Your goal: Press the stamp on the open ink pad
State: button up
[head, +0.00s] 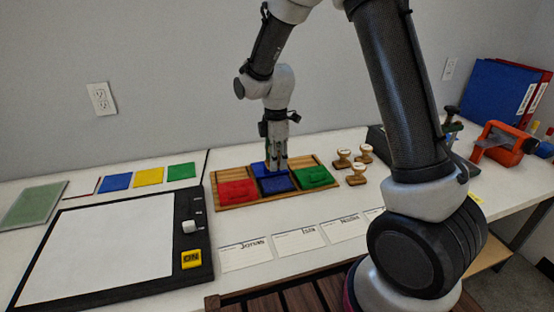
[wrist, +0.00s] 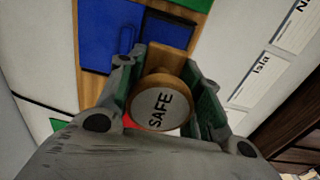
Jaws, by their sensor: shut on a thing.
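My gripper (head: 276,160) points down over the middle of the wooden tray (head: 222,207). The open blue ink pad (head: 275,186) lies in the tray, directly below the gripper, with dark blue inside. It also shows in the wrist view (wrist: 105,35), beyond the stamp. The stamp's lower end is largely hidden, so I cannot tell whether it touches the pad.
A red pad (head: 237,191) and a green pad (head: 313,177) flank the blue one. Three other stamps (head: 356,174) stand right of the tray. Name cards (head: 245,255) lie in front. A black-framed white board (head: 100,245) lies left. An orange device (head: 503,142) stands far right.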

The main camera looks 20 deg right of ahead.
aim_at(277, 183)
jog(key=shift+f, duration=2.8)
jog(key=shift+s+f, duration=0.1)
jog(key=shift+f, duration=0.55)
jog(key=shift+r, duration=2.5)
